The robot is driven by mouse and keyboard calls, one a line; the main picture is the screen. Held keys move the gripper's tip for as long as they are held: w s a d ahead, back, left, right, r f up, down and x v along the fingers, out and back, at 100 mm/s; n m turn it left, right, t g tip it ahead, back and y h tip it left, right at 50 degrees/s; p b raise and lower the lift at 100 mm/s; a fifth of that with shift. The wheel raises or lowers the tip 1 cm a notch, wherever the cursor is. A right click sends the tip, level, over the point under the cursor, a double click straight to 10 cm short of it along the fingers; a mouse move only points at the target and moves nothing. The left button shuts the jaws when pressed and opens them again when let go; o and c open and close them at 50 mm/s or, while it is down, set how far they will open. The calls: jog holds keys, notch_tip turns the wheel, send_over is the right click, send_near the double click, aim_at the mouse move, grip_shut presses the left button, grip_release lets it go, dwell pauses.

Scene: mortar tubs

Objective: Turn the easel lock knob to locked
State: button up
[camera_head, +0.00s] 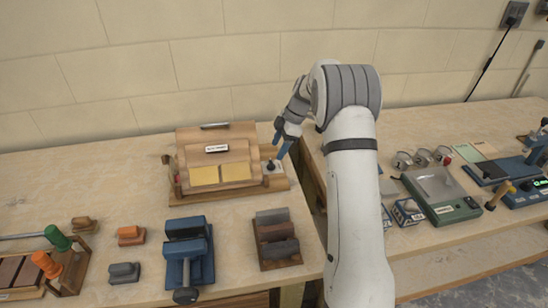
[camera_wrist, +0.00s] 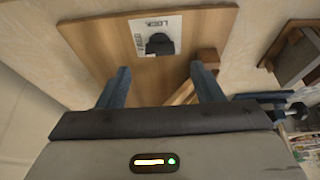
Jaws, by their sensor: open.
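The easel (camera_head: 215,162) is a wooden stand on the left workbench, with two yellow notes and a small label on its face. Its lock knob (camera_head: 272,166) is a dark knob on a white plate at the right end of the base. In the wrist view the knob (camera_wrist: 159,44) sits on the white plate (camera_wrist: 140,27), which carries the word LOCK and other lettering too small to read surely. My gripper (camera_wrist: 160,80) is open, its two blue fingers apart with the knob ahead between them, not touching it. In the head view my gripper (camera_head: 281,145) is above the knob.
A rack of dark blocks (camera_head: 277,239) and a blue vise-like tool (camera_head: 187,255) stand in front of the easel. A gap separates the left bench from the right bench, which holds a green scale (camera_head: 440,192). A tan wall (camera_head: 140,75) rises behind.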

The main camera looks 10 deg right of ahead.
aim_at(271, 162)
jog(key=x, duration=0.5)
jog(key=shift+a+f+p, duration=0.1)
jog(key=shift+f+p, duration=0.3)
jog(key=shift+c, duration=0.3)
jog(key=c, duration=0.9)
